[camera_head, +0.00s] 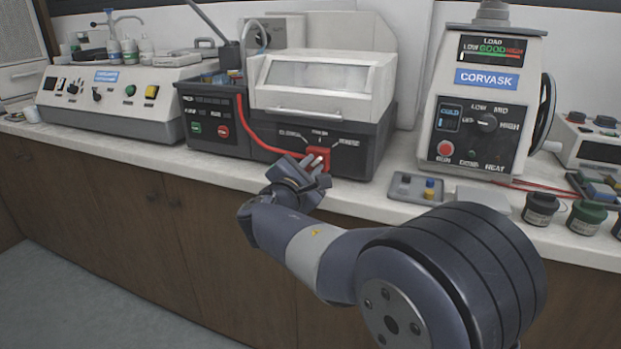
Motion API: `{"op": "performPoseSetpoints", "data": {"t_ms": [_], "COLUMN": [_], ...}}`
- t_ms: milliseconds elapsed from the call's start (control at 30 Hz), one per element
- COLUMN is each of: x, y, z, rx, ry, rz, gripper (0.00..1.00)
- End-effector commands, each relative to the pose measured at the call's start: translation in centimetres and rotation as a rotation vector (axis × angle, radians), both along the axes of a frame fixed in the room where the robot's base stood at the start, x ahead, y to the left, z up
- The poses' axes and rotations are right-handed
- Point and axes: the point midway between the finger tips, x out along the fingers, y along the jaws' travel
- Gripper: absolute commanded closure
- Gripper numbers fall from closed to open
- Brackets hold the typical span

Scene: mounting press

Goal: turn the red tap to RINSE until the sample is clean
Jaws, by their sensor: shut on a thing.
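The red tap (318,155) sits on the dark front panel of the cutting machine (345,140), below its closed clear hood. White labels stand to the left of, above and right of the tap; the right one appears to read RINSE. My gripper (315,163) is at the tap, shut on it, with its fingers covering the tap's lower part. The tap's exact pointing direction is hard to tell. A red hose (250,135) runs from the tap up the machine's left side. The sample is not visible.
The mounting press marked CORVASK (480,100) stands to the right. A small grey tray (416,188) and dark jars (540,208) lie along the counter's front edge. A polisher-like machine (110,100) with bottles behind it stands at the left. Wooden cabinets (120,220) are below.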

Motion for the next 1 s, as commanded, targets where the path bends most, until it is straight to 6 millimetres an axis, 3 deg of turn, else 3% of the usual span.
{"op": "performPoseSetpoints", "data": {"t_ms": [633, 667, 900, 1000], "x": [-0.03, -0.03, -0.02, -0.02], "y": [-0.03, -0.03, -0.01, -0.01], "z": [-0.13, -0.13, -0.08, -0.07], "rx": [0.053, 0.053, 0.052, 0.052], "ry": [-0.016, -0.016, -0.017, -0.017], "rz": [0.000, 0.000, 0.000, 0.000], "gripper": [1.00, 0.82, 0.63, 0.62]}}
